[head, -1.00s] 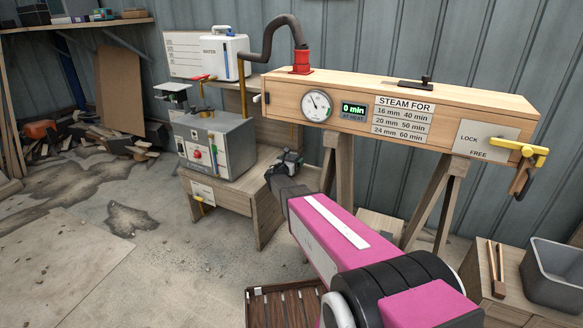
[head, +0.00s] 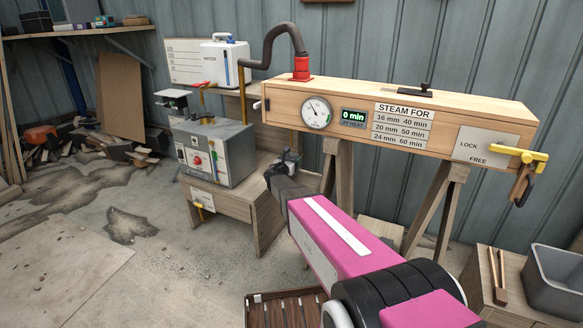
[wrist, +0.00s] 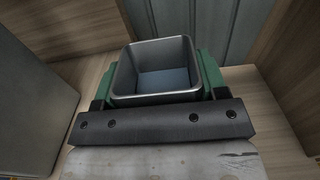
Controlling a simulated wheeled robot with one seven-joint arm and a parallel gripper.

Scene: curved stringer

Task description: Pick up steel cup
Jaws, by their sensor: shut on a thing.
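The steel cup (wrist: 153,99) is a square, open-topped grey metal vessel. In the wrist view it sits between the two green finger pads of my gripper (wrist: 158,78), which is shut on it. Its rim faces the camera and a bluish-grey floor shows inside it. Whether the cup's base touches the wooden surface below cannot be told. In the head view my gripper (head: 284,163) is beside the grey boiler's wooden stand, and the cup is mostly hidden behind my gripper and arm.
The grey boiler (head: 233,155) stands on a wooden stand (head: 265,220) left of my gripper. A long wooden steam box (head: 350,92) on trestles (head: 432,210) spans above and right. A grey bin (head: 555,278) is at lower right. Open concrete floor (head: 170,270) lies at left.

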